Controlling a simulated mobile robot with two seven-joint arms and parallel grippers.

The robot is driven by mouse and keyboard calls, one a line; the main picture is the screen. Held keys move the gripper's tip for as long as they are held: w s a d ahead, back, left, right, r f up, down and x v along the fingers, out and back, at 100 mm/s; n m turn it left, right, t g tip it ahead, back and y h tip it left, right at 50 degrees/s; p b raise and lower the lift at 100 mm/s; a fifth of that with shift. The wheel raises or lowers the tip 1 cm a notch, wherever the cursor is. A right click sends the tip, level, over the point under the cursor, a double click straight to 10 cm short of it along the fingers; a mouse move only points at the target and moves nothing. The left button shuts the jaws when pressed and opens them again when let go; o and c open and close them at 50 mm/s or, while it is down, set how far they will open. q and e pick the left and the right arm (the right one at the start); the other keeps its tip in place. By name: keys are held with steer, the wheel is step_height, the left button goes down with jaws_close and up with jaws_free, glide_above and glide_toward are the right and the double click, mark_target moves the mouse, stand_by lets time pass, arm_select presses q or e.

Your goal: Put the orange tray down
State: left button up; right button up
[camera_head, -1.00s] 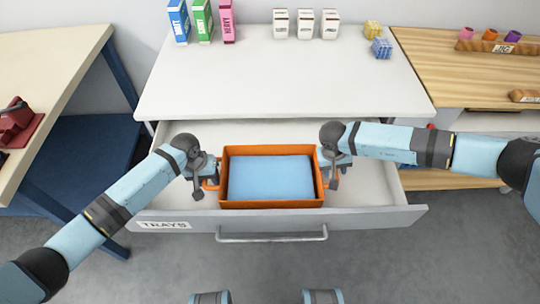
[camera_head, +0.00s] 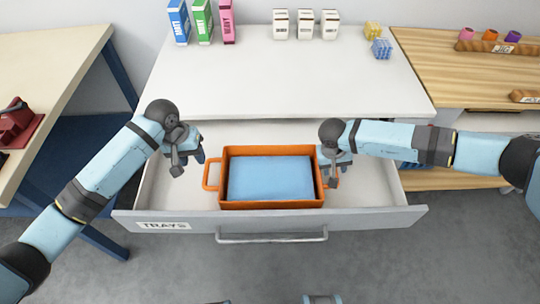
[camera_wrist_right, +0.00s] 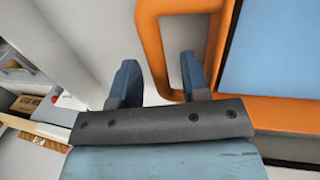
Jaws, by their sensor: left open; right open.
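The orange tray (camera_head: 272,204) sits level in the open drawer (camera_head: 375,212) labelled TRAYS, with a flat light-blue surface (camera_head: 270,178) inside it. Its left handle (camera_head: 211,175) is bare. My left gripper (camera_head: 190,158) is open and empty, up and left of that handle. My right gripper (camera_head: 334,172) is at the tray's right side and hides most of the handle there. In the right wrist view its open fingers (camera_wrist_right: 157,80) straddle the handle bar (camera_wrist_right: 152,45), one inside the handle's opening and one outside.
A white worktop (camera_head: 280,75) lies behind the drawer, with several cartons (camera_head: 305,24) and two small yellow and blue blocks along its back. A wooden bench (camera_head: 470,75) stands right, a pale table (camera_head: 50,80) left. The drawer has free room left of the tray.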

steer(key=v, duration=1.1)
